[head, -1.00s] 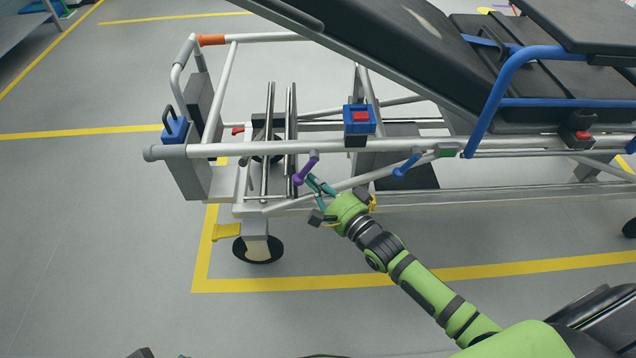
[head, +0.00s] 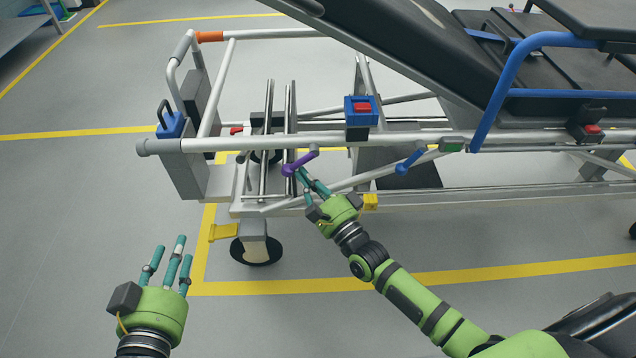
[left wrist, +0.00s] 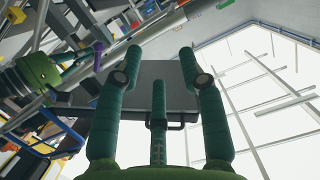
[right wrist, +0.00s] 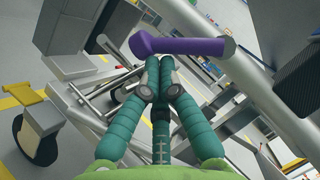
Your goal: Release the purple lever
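The purple lever (head: 300,162) is mounted on the near rail of the stretcher and slants down to the left. In the right wrist view the purple lever (right wrist: 180,45) lies just beyond my fingertips. My right gripper (head: 306,174) is right by the lever's lower side; its fingertips (right wrist: 160,72) are drawn together with nothing seen between them. I cannot tell whether they touch the lever. My left gripper (head: 168,250) is raised at the lower left, well away from the lever, with its fingers apart and empty (left wrist: 160,65).
A blue lever (head: 410,162) hangs from the same rail to the right. A blue block with a red button (head: 361,111) sits above the rail. A yellow pedal (head: 224,232) and caster wheel (head: 257,250) are below. Grey floor (head: 90,200) on the left is clear.

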